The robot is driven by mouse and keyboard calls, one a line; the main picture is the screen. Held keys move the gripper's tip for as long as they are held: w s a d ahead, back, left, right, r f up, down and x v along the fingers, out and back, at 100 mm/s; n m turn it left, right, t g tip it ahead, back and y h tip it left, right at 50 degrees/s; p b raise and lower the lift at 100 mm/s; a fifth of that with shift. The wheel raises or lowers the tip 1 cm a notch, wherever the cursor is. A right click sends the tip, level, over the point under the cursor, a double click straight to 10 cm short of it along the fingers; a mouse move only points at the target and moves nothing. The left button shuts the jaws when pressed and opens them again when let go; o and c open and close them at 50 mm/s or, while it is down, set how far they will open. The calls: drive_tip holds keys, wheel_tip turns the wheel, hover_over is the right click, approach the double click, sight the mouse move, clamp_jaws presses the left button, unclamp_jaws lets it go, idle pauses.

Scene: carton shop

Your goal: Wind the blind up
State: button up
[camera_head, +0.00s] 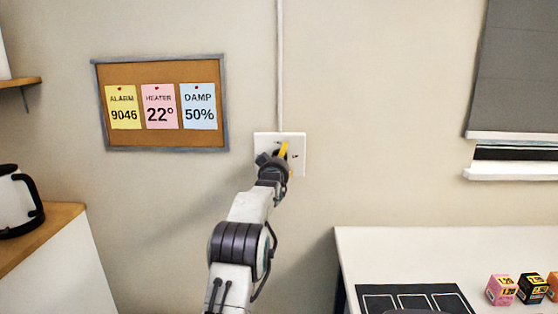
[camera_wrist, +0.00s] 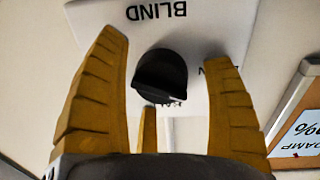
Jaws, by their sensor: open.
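A white wall plate (camera_head: 299,141) carries the blind control. In the wrist view the plate (camera_wrist: 220,22) reads "BLIND" upside down, with a black round knob (camera_wrist: 161,77) on it. My gripper (camera_head: 284,151) is in front of the plate in the head view and hides the knob there. In the wrist view my gripper (camera_wrist: 165,75) is open, with yellow fingers on both sides of the knob and a third finger below it. Contact with the knob cannot be told. The grey blind (camera_head: 520,70) hangs at the upper right, its white bottom bar just above the window sill.
A cork board (camera_head: 160,142) with three notes hangs left of the plate. A white table (camera_head: 430,250) at the lower right bears a dark mat (camera_head: 415,291) and coloured cubes (camera_head: 501,290). A kettle (camera_head: 18,200) stands on the left counter. The wall around the plate is clear.

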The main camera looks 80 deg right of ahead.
drive_tip(key=shift+c, duration=0.4)
drive_tip(key=c, duration=1.1)
drive_tip(key=shift+f, duration=0.1)
drive_tip(key=shift+c, duration=0.2)
